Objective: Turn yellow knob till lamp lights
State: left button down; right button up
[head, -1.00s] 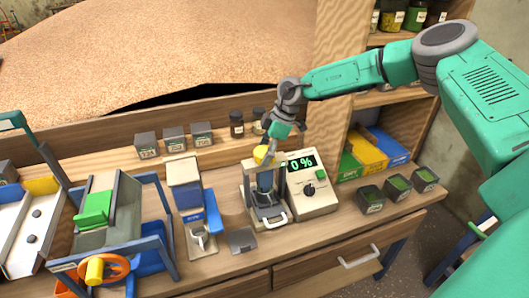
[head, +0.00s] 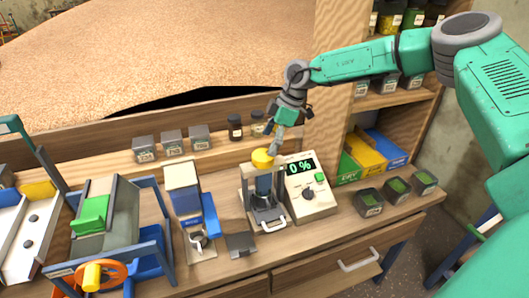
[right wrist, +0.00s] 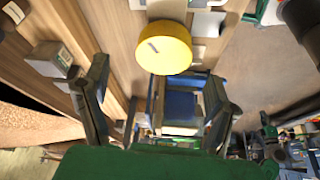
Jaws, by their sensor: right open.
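The yellow knob (head: 262,158) is a round cap on top of a small grey press-like device (head: 265,212) with a blue part inside, at the middle of the bench. It also shows large in the right wrist view (right wrist: 163,47). My right gripper (head: 275,146) is just above and behind the knob, to its right. A cream meter box (head: 310,200) beside the device reads "0 %" on a green display (head: 301,167). I cannot make out a lit lamp. My left gripper is not seen.
A blue and white device (head: 188,205) and a small grey block (head: 240,244) stand left of the press. Small dark boxes (head: 172,138) and jars (head: 235,128) line the ledge behind. A shelf post (head: 330,100) rises close to my right arm.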

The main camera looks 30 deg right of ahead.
jog(key=v, duration=0.6)
jog(key=shift+d, duration=0.2)
jog(key=shift+r, duration=0.15)
